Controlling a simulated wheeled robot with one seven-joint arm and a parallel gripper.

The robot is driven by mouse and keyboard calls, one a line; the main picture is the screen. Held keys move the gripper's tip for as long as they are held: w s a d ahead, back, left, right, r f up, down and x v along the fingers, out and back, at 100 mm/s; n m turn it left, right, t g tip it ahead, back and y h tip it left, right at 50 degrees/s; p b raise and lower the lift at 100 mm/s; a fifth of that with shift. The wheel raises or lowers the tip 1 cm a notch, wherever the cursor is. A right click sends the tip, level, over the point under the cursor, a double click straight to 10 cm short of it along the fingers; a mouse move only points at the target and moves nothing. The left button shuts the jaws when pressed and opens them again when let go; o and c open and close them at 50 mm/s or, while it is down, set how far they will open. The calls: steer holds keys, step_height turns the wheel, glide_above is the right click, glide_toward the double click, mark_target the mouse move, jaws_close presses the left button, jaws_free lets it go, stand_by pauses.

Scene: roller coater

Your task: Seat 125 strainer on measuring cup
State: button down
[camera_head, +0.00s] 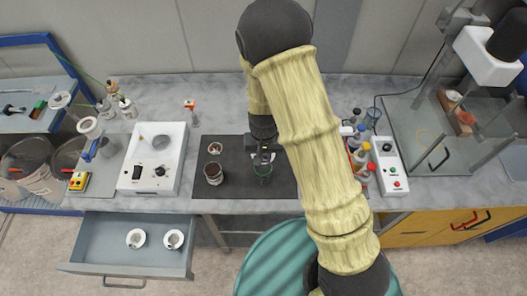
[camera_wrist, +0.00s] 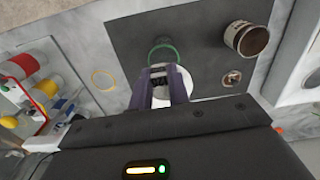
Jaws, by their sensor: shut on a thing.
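My gripper (camera_wrist: 158,90), with purple fingers, is shut on a white round strainer (camera_wrist: 184,84); its number is not readable. In the wrist view the strainer is partly hidden by the fingers. The measuring cup is a clear cup with a green rim (camera_wrist: 163,51), standing on the dark mat just beyond the fingertips. In the head view the cup (camera_head: 263,172) shows just below my gripper (camera_head: 263,156). The strainer appears apart from the cup's rim, but its height above the mat is hard to tell.
The dark mat (camera_head: 233,189) also holds a brown-rimmed can (camera_head: 213,174) and a small round piece (camera_head: 215,148). An open grey drawer (camera_head: 103,253) holds two white round pieces. A white device (camera_head: 153,158) stands left of the mat; several bottles (camera_head: 362,155) stand right.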

steer(key=shift+s+r, duration=0.1)
steer(key=shift+s, duration=0.05)
steer(key=shift+f+b, duration=1.9)
steer(key=shift+f, duration=0.55)
steer(key=shift+f, duration=0.15)
steer(key=shift+a, duration=0.1)
steer(key=shift+f+b, duration=0.3)
steer(key=shift+s+f, duration=0.1)
steer(key=shift+f, duration=0.1)
steer(key=shift+f+b, duration=1.15)
steer(key=shift+f, duration=0.15)
steer(key=shift+f, duration=0.1)
steer(key=shift+s+f+b, duration=0.1)
steer(key=shift+f+b, duration=0.2)
steer(key=shift+b, duration=0.05)
